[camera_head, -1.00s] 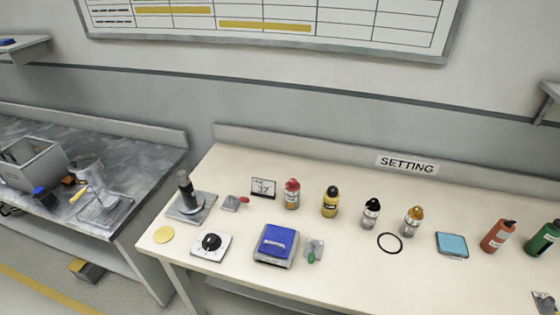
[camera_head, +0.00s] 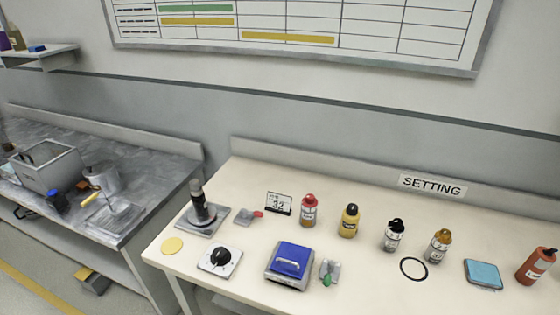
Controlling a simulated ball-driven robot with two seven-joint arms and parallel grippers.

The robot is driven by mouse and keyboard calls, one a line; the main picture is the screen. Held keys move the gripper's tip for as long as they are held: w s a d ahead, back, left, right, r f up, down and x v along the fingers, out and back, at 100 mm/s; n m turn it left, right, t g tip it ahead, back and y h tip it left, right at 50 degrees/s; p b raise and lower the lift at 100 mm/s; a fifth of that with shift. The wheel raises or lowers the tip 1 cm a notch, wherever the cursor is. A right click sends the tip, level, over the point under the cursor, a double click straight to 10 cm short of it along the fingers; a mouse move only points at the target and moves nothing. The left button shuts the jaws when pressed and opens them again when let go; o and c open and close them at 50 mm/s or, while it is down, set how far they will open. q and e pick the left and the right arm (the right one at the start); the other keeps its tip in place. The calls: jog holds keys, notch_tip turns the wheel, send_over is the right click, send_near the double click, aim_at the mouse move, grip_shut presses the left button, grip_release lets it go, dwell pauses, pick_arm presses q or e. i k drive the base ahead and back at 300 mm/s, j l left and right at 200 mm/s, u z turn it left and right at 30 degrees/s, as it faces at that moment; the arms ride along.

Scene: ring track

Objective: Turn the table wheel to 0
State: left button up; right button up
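In the head view a black dial on a white square plate (camera_head: 231,266) sits near the front left of the cream table; its black knob (camera_head: 220,257) has a light pointer mark, too small to read. A dark upright post on a grey square plate (camera_head: 184,222) stands behind it to the left. I cannot tell which of these is the table wheel. A small sign (camera_head: 279,204) behind them appears to read 32. Neither of my grippers is in view.
The cream table (camera_head: 350,290) also holds a blue-topped device (camera_head: 291,259), several bottles, a black ring (camera_head: 414,269) and a blue pad (camera_head: 484,274). A grey bench (camera_head: 140,170) with a metal box (camera_head: 47,167) stands at left, a narrow gap apart.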

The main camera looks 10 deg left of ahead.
aim_at(219, 257)
jog(key=u, duration=1.05)
